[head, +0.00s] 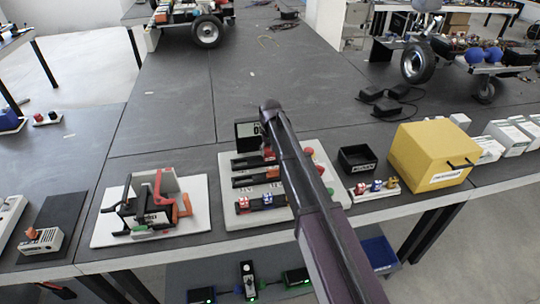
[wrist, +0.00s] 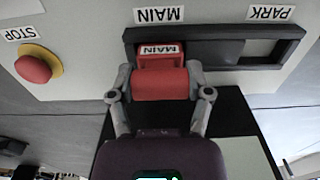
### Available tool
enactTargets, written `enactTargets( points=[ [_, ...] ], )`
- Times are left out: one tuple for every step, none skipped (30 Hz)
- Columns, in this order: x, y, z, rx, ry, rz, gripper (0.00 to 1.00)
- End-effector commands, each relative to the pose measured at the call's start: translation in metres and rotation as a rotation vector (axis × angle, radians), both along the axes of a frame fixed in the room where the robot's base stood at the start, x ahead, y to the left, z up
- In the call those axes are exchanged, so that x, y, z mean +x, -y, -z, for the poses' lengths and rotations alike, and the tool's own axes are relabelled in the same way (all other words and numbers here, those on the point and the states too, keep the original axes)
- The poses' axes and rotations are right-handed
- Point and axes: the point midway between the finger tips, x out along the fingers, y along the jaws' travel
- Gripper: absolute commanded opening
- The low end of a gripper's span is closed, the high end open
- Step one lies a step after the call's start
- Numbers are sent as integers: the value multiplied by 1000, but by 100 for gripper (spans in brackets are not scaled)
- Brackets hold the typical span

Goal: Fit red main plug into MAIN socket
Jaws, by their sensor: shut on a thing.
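The red main plug (wrist: 160,84) is between the two fingers of my gripper (wrist: 159,78) in the wrist view. Its labelled end, reading MAIN upside down, is at the MAIN socket (wrist: 131,47), the left opening of a dark two-bay frame. The plug overlaps this opening; how deep it sits I cannot tell. The PARK bay (wrist: 258,48) to the right is empty. In the head view, a red piece that looks like the plug (head: 269,152) shows at the right end of the top rail on the pale panel (head: 229,213); my arm hides my gripper there.
A red STOP button (wrist: 36,66) is left of the MAIN socket. A black display (head: 247,130) stands behind the panel. Lower rails hold orange and blue plugs. A black bin (head: 357,158) and yellow box (head: 432,155) stand right; a clamp fixture (head: 150,205) stands left.

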Motion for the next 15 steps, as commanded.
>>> enactTargets(
  points=[
    [0, 0, 3, 0, 0, 0, 16],
    [0, 0, 3, 0, 0, 0, 16],
    [0, 0, 3, 0, 0, 0, 16],
    [0, 0, 3, 0, 0, 0, 16],
    [0, 0, 3, 0, 0, 0, 16],
    [0, 0, 3, 0, 0, 0, 16],
    [0, 0, 2, 0, 0, 0, 16],
    [0, 0, 2, 0, 0, 0, 16],
    [0, 0, 2, 0, 0, 0, 16],
    [0, 0, 2, 0, 0, 0, 16],
    [0, 0, 2, 0, 0, 0, 16],
    [0, -1, 3, 0, 0, -1, 16],
    [0, -1, 3, 0, 0, -1, 16],
    [0, -1, 4, 0, 0, -1, 16],
    [0, -1, 5, 0, 0, -1, 16]
  ],
)
